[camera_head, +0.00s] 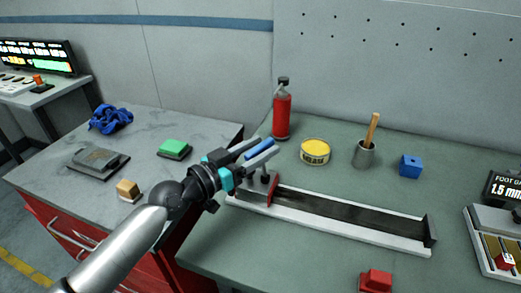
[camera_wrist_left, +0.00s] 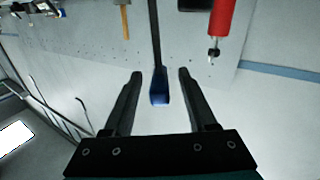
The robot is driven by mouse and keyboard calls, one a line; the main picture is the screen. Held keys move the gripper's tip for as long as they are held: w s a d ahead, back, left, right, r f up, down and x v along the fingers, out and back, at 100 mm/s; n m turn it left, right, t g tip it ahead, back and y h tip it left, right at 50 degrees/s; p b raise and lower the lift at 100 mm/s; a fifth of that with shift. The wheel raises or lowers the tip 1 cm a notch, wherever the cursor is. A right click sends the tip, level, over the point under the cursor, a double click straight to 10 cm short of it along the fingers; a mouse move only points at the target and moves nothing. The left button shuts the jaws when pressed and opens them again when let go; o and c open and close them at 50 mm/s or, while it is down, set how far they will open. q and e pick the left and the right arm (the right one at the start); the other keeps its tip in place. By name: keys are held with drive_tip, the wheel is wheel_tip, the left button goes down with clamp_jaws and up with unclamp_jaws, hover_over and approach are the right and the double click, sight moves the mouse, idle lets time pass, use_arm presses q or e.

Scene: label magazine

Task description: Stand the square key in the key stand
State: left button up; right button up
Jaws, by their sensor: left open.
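My left gripper (camera_head: 264,148) is open over the left end of the label magazine, its fingers pointing right and away. A blue bar (camera_head: 257,149) shows at its fingers. In the left wrist view a dark bar with a blue end (camera_wrist_left: 159,92) lies between the spread fingers (camera_wrist_left: 160,76), with a gap on each side; it may be the square key, but I cannot tell for sure. A blue block with a small dark hole (camera_head: 410,166) stands at the right of the green bench; I cannot tell whether it is the key stand. My right gripper is out of view.
The long dark magazine channel (camera_head: 345,217) crosses the green bench. Behind it stand a red bottle (camera_head: 282,115), a yellow tin (camera_head: 315,152) and a grey cup with a wooden handle (camera_head: 364,154). A red block (camera_head: 376,281) lies in front, a gauge (camera_head: 501,190) at right.

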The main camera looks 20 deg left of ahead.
sight(273, 141)
use_arm(q)
drive_tip(key=shift+x, duration=1.85)
drive_tip(key=shift+c, duration=0.2)
clamp_jaws()
